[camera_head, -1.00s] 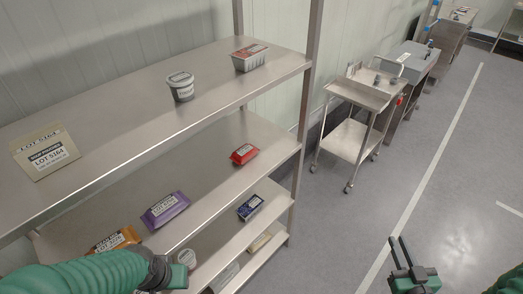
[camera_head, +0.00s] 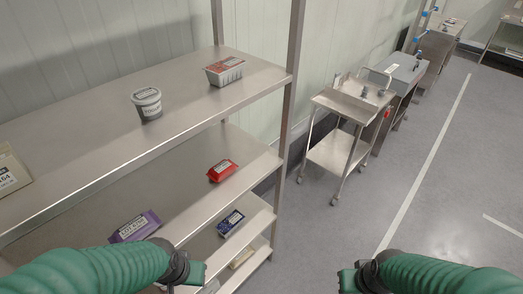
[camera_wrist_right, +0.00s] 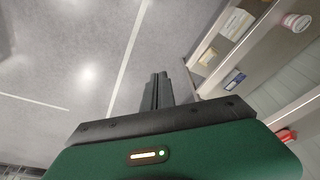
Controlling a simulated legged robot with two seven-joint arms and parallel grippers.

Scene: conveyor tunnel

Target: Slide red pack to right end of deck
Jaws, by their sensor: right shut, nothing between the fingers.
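The red pack (camera_head: 222,171) lies on the middle deck (camera_head: 195,205) of a steel shelf rack, close to the deck's right end. It shows partly at the right edge of the right wrist view (camera_wrist_right: 285,136). My right gripper (camera_head: 347,281) is at the bottom of the head view, right of the rack and apart from the pack. In the right wrist view its fingers (camera_wrist_right: 158,92) are together and empty, over the floor. My left gripper (camera_head: 198,274) is low in front of the rack, apart from the red pack; its finger opening is unclear.
A purple pack (camera_head: 135,226) lies left of the red pack on the same deck. A yogurt cup (camera_head: 147,103) and a tray pack (camera_head: 224,71) stand on the upper deck. A blue pack (camera_head: 231,222) is on a lower deck. A trolley (camera_head: 345,130) stands beyond; the floor right is clear.

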